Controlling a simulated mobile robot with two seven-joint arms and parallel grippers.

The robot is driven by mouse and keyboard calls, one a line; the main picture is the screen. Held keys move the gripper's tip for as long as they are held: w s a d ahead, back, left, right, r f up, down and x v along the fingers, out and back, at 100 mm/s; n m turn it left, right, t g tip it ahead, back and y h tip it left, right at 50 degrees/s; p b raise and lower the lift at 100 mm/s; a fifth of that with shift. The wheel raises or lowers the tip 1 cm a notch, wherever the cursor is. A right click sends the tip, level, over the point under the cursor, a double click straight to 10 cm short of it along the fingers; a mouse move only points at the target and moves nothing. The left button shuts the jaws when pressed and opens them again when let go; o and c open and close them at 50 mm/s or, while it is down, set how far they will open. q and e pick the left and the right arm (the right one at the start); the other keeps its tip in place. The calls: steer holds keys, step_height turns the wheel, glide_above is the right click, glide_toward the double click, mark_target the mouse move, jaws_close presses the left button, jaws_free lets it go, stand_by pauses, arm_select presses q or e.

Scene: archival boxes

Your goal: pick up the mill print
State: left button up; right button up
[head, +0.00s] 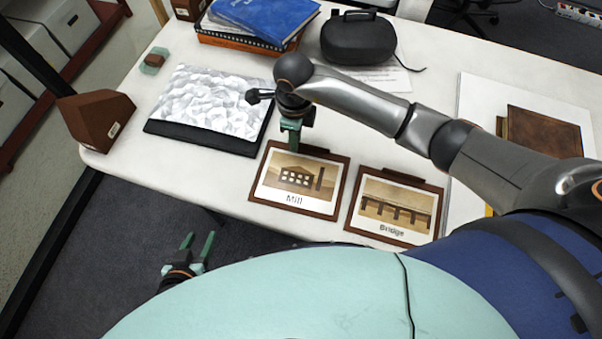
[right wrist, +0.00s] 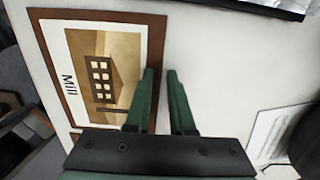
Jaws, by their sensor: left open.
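The mill print (head: 298,180) is a brown-framed card with a sepia building and the word "Mill". It lies flat at the table's front edge and also shows in the right wrist view (right wrist: 108,70). My right gripper (head: 294,147) points down at the print's far edge. In the right wrist view its two green fingers (right wrist: 162,72) are apart, one over the frame's border and the other over bare table; I cannot tell whether they touch the print. My left gripper (head: 199,240) is open and empty, low in front of the table.
A framed bridge print (head: 395,205) lies just right of the mill print. A grey textured sheet on a black folder (head: 212,110) lies to the left. A brown box (head: 95,118) stands at the left corner. A black case (head: 358,38) and blue binder (head: 265,15) are behind.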

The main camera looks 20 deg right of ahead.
jaws_close()
stand_by(1.1)
